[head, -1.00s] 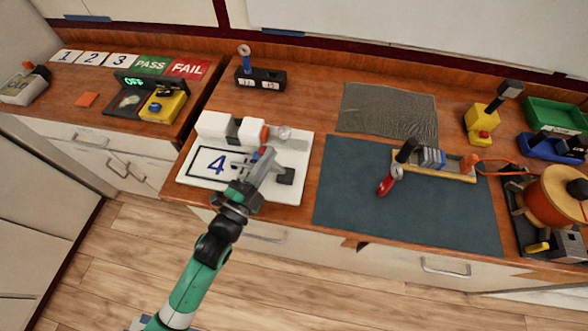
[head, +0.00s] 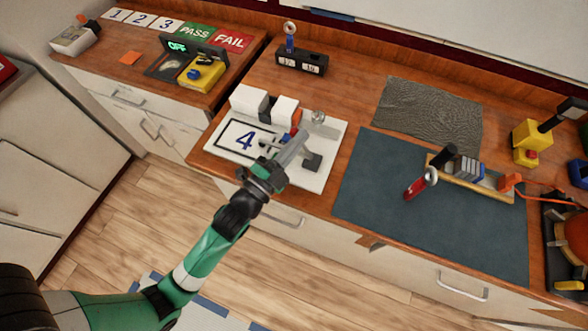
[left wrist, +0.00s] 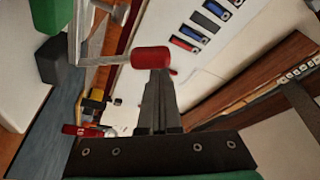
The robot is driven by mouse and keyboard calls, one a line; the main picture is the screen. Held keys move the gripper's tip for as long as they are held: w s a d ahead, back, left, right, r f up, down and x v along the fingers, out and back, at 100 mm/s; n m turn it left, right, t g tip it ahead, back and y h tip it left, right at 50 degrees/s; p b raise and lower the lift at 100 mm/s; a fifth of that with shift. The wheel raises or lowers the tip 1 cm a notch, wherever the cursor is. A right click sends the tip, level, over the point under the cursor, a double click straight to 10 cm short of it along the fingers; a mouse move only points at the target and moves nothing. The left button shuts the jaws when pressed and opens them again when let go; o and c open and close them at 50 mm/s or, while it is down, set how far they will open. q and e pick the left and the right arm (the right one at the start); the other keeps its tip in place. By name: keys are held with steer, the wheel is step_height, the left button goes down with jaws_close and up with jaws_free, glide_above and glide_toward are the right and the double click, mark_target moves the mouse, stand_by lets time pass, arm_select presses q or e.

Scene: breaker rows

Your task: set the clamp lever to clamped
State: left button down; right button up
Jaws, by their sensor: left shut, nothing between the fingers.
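The clamp fixture sits on a white board (head: 222,150) marked 4, with white blocks (head: 250,101), a small orange-red part (head: 296,119) and a dark block (head: 312,161). My left gripper (head: 303,133) is shut and empty, reaching over the front of the board. In the left wrist view a red-tipped grey metal lever, its red grip (left wrist: 151,57), lies right at the ends of my shut fingers (left wrist: 158,78). Whether they touch cannot be told. In the head view my gripper covers part of the fixture, so the lever's position is unclear. My right gripper is not in view.
A blue-grey mat (head: 380,200) lies right of the board, with a red-handled tool (head: 420,184) and a wooden rack (head: 490,187) on it. A black counter block (head: 302,62) stands behind. A yellow box (head: 201,74) is on the left counter.

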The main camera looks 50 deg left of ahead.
arm_select(q)
steer(key=s+d+b, duration=0.4)
steer(key=s, duration=0.4)
steer(key=shift+s, duration=0.3)
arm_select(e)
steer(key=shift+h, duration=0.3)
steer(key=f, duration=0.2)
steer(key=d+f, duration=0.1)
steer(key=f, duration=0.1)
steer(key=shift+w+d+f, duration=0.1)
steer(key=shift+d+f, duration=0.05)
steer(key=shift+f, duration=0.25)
arm_select(q)
steer(key=shift+d+r, duration=0.1)
steer(key=shift+r, duration=0.05)
